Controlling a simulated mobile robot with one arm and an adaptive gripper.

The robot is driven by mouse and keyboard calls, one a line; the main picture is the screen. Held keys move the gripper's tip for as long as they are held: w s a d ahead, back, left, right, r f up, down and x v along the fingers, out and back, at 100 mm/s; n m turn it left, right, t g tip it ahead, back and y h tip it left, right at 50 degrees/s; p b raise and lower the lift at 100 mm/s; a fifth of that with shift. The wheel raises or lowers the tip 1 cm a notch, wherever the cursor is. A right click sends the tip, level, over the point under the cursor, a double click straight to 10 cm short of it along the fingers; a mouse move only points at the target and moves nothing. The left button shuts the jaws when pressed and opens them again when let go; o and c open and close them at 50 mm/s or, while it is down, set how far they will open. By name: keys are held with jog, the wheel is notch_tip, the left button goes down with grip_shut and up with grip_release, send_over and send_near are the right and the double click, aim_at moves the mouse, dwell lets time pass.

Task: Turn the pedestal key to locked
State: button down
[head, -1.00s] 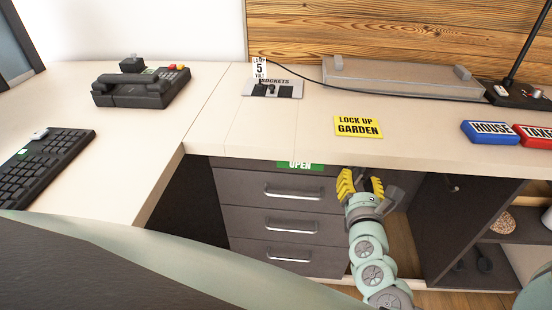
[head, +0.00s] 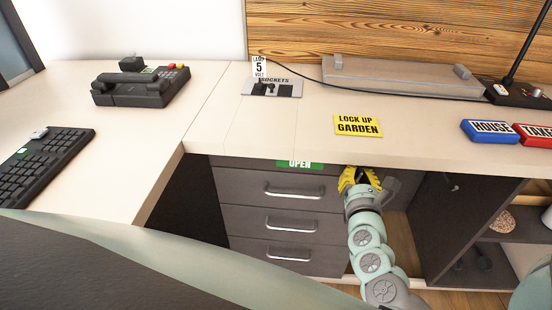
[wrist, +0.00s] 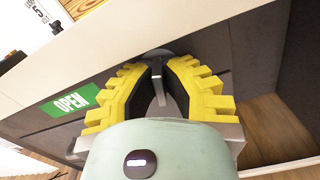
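The pedestal (head: 270,215) is a dark drawer unit under the desk, with a green OPEN label (head: 299,164) at its top edge; the label also shows in the wrist view (wrist: 76,99). In the wrist view, the grey key (wrist: 158,82) stands on a round dark lock plate at the pedestal's upper front. In the head view my gripper (head: 361,176) is at the pedestal's upper right and hides the key.
The desk edge overhangs just above my gripper. A yellow LOCK UP GARDEN sign (head: 358,126) lies on the desk, with blue HOUSE (head: 490,131) and red blocks further right. A phone (head: 140,86) and keyboard (head: 42,165) are at left. An open space lies right of the pedestal.

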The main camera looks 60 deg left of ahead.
dwell(0.3)
jog(key=shift+f+m+b, duration=0.3)
jog(key=shift+m+b, duration=0.3)
jog(key=shift+b, duration=0.1)
jog(key=shift+r+m+b, duration=0.2)
jog(key=shift+m+b, duration=0.2)
jog(key=shift+m, duration=0.5)
jog(key=c, duration=1.1)
grip_release()
jog(key=shift+r, duration=0.1)
jog(key=shift+r, duration=0.1)
